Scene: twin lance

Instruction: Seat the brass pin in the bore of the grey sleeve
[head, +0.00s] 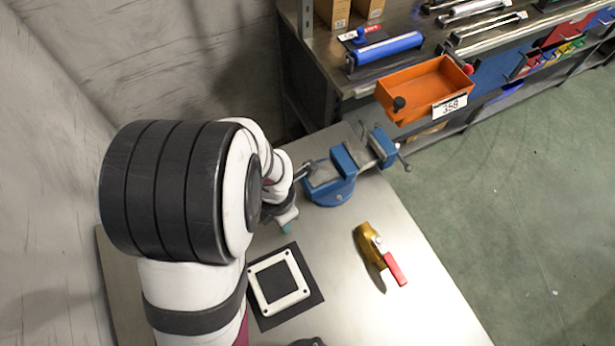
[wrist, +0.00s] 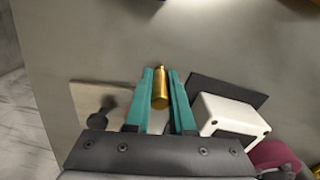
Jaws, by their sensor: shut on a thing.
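My gripper (wrist: 161,70) has two teal fingers, shut on the brass pin (wrist: 160,88). The pin is a gold cylinder with a narrower neck at its far end, lying lengthwise between the fingers in the wrist view. In the head view only a bit of teal fingertip (head: 286,228) shows beyond my arm, above the metal table (head: 350,300), and the pin is hidden. I cannot make out the grey sleeve or its bore in either view.
A white square frame (head: 252,283) lies on a black mat (head: 315,296), near my gripper. A blue vise (head: 331,190) stands at the table's back edge. A brass valve with red handle (head: 395,270) lies to the right. An orange bin (head: 425,88) is farther back.

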